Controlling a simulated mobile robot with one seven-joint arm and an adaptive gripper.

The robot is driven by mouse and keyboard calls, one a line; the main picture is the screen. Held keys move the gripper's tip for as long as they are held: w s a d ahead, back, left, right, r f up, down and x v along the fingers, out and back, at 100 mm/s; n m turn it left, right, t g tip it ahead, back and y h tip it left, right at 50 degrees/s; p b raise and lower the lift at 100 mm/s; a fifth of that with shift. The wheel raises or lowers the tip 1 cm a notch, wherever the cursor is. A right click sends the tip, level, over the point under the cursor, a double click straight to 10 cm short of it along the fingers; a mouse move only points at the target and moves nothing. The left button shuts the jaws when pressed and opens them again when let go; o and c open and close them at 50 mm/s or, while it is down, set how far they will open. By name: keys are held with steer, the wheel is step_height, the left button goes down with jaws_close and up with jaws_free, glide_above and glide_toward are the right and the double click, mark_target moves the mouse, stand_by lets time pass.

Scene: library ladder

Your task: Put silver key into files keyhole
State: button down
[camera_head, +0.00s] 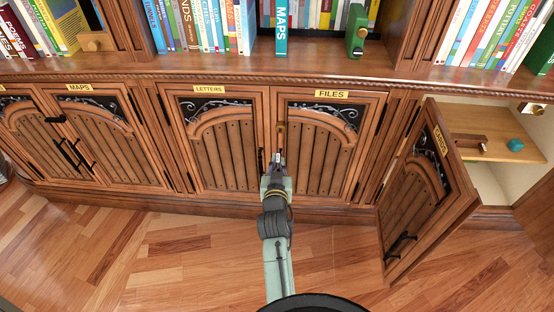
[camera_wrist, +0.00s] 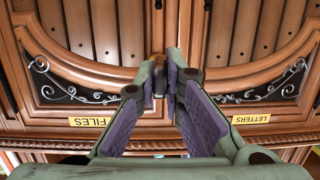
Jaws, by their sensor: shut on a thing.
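The FILES cabinet door (camera_head: 308,155) is closed, with a yellow FILES label (camera_head: 331,94) at its top. A small brass-coloured fitting (camera_head: 281,128) sits on its left edge; I cannot make out a keyhole opening. My gripper (camera_head: 276,160) is in front of this edge, just below the fitting. In the wrist view my gripper (camera_wrist: 162,75) has its fingers close together at the seam between the doors, around a small brown part that I cannot identify. The silver key is not clearly visible; the fingers hide most of what they hold. I cannot tell whether it touches the door.
The LETTERS door (camera_head: 216,145) beside it is closed. At right, another cabinet door (camera_head: 425,195) stands open into the room, showing a shelf (camera_head: 500,121) with a teal object (camera_head: 515,145). Books and a green item (camera_head: 357,30) stand above. The floor in front is clear.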

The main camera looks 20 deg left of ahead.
steer(key=shift+s+r, duration=0.2)
steer(key=shift+r, duration=0.65)
steer(key=shift+h, duration=0.4)
steer(key=shift+r+b+x, duration=0.1)
steer(key=shift+r+x, duration=0.1)
steer(key=shift+x, duration=0.75)
steer(key=shift+r+b+x, duration=0.15)
steer(key=shift+r+x, duration=0.05)
steer(key=shift+x, duration=0.7)
steer(key=shift+r+b+x, duration=0.1)
steer(key=shift+r+x, duration=0.1)
steer(key=shift+x, duration=0.75)
steer(key=shift+r+b+x, duration=0.2)
steer(key=shift+b+x, duration=0.05)
steer(key=shift+x, duration=0.75)
steer(key=shift+r+b+x, duration=0.2)
steer(key=shift+x, duration=0.75)
steer(key=c, duration=1.6)
jaws_free()
steer(key=shift+a, duration=0.15)
